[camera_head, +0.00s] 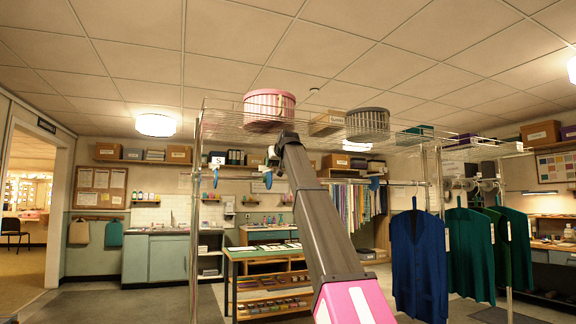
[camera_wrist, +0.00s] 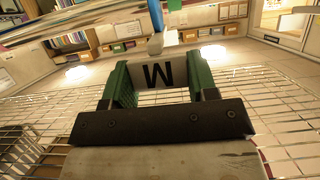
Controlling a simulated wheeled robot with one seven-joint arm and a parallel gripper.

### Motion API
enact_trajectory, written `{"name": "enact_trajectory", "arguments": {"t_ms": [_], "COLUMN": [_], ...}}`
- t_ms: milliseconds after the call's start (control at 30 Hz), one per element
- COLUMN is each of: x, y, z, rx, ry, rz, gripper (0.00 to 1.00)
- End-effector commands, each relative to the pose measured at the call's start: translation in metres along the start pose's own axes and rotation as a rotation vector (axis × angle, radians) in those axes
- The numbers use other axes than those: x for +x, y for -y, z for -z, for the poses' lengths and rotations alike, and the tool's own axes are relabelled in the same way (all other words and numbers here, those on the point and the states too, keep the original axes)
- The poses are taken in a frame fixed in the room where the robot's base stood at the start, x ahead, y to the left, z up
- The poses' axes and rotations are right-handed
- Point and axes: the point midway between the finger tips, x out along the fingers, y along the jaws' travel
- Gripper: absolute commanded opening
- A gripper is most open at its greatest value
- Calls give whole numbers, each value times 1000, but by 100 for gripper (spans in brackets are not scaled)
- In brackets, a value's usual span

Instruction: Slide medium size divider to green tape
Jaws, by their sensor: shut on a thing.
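The medium divider (camera_wrist: 157,76) is a pale tag with a dark letter, M or W as it appears, between the two green fingers of my gripper (camera_wrist: 160,88) in the wrist view. My gripper is shut on it. In the head view my gripper (camera_head: 273,158) is at the front of the wire shelf, largely hidden by my arm, and the held divider is not clear there. Another pale divider (camera_head: 217,160) with a dark mark hangs farther left. I cannot make out any green tape in either view.
The wire shelf (camera_head: 225,122) carries a pink basket (camera_head: 269,106), a grey basket (camera_head: 367,122) and boxes. Blue and green garments (camera_head: 420,262) hang at the right. A green-topped table (camera_head: 262,252) stands behind my arm.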

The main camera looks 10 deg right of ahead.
Motion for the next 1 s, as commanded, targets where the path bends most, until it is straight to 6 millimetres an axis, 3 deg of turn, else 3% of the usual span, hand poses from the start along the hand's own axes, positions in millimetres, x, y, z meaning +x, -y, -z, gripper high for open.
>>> {"name": "enact_trajectory", "arguments": {"t_ms": [200,567,600,667,1000], "x": [0,0,0,0,-1], "y": [20,22,22,22,22], "z": [0,0,0,0,0], "rx": [0,0,0,0,0], "ry": [0,0,0,0,0], "rz": [0,-1,-1,-1,-1], "gripper": [11,11,56,76,79]}}
